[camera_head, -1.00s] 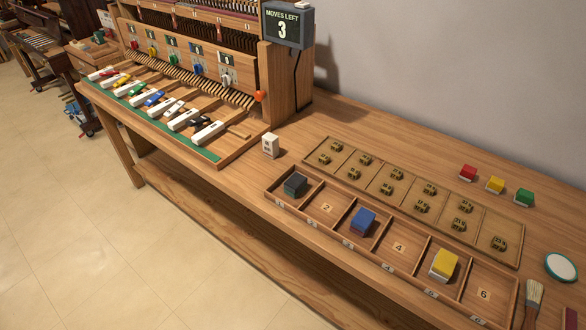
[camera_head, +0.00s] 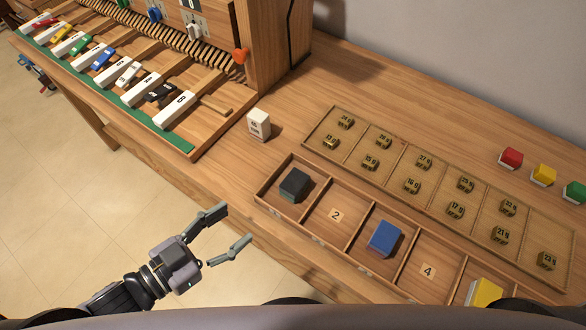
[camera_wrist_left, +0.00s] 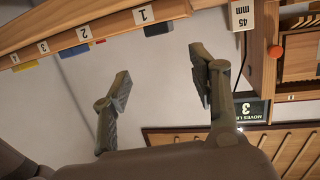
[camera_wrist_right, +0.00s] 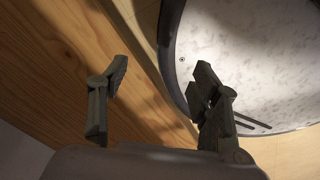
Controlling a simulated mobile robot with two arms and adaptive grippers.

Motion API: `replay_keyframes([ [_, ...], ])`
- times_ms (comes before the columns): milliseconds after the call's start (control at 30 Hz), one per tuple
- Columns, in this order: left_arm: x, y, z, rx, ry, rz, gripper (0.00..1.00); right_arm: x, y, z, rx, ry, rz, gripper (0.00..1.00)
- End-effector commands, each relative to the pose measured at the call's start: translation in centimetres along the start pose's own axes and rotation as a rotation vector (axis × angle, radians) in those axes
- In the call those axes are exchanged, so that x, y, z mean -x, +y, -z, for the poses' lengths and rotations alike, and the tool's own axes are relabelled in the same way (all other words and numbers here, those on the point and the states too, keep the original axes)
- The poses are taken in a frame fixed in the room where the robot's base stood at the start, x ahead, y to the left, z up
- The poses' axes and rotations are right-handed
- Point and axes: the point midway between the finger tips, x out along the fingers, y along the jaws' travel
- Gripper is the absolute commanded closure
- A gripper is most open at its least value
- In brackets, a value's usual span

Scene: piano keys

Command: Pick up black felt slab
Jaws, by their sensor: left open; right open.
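The black felt slab (camera_head: 294,184) lies in the first compartment of the wooden numbered tray (camera_head: 264,206), nearest the keyboard. A dark block edge (camera_wrist_left: 157,29) shows beyond the label 1 in the left wrist view and looks like the same slab. My left gripper (camera_head: 240,225) is open and empty, in front of the table edge, below and left of the slab and apart from it. My right gripper (camera_wrist_right: 162,90) is open and empty in the right wrist view, with wood behind it; it is not in the head view.
A blue block (camera_head: 384,238) and a yellow block (camera_head: 484,293) sit in other tray compartments. Brass weights (camera_head: 412,186) fill the rack behind. A white block (camera_head: 259,123) stands between tray and keyboard (camera_head: 137,92). Red (camera_head: 511,158), yellow and green blocks stand at the right.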

Motion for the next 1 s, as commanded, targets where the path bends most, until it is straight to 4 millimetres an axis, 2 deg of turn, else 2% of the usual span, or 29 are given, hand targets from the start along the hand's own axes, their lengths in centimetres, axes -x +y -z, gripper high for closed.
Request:
replay_keyframes([
  [267, -3.4, -0.2, 0.2, -0.004, 0.003, 0.004, 0.45, 0.4, -0.3, -1.9, 0.000, -0.027, 0.004, 0.42],
  [733, -10.3, -0.3, 0.2, -0.003, 0.002, 0.004, 0.45, 1.3, -0.1, -0.4, 0.001, -0.007, 0.001, 0.42],
  [1000, -12.2, -0.2, 0.1, -0.003, 0.000, 0.003, 0.45, 1.6, -0.1, -0.4, 0.001, -0.007, 0.001, 0.42],
])
